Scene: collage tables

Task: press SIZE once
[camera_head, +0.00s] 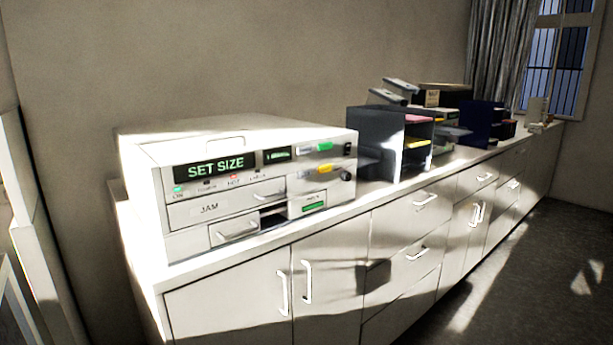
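A white machine (247,137) stands on the left end of the long counter. Its large dark display (215,166) reads "SET SIZE" in green letters. A smaller display (277,155) sits to its right, its text too small to read. A green button or tag (324,147) and a yellow one (324,169) are on the right of the front; I cannot read which is SIZE. A green light (178,189) and a red light (233,177) show below the large display. A panel marked "JAM" (209,209) is under them. Neither gripper is in view.
The white counter (400,189) has drawers and doors with protruding handles (307,282). A dark shelf organizer (376,128) with coloured papers stands right of the machine. More office items stand farther back. The dark floor (530,275) at right is clear.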

